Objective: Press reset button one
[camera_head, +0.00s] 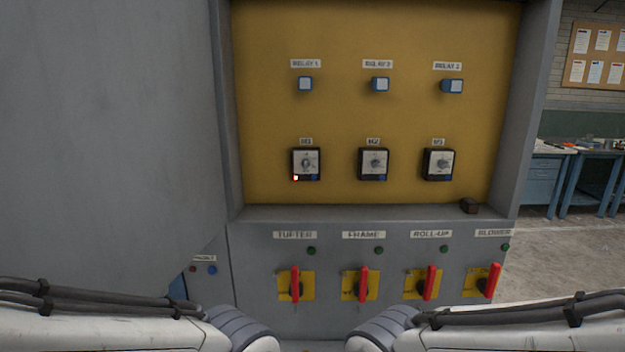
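A yellow panel (340,125) is straight ahead inside a grey cabinet. On its top row are blue blocks with pale faces; the left one (305,84) sits under a label that seems to read "RELAY 1". Below it is a black unit (306,163) with a grey dial and a small label I read only in part. This unit shows a lit red light (295,178) at its lower left and a small blue button (315,178) at its lower right. No button is clearly marked as reset. Only my forearms show along the bottom edge; both grippers are out of view.
Two similar black units (373,164) (438,164) stand to the right, without a visible red light. Several red switch handles (295,285) stick out of the lower grey panel. Blue workbenches (545,180) stand behind at right.

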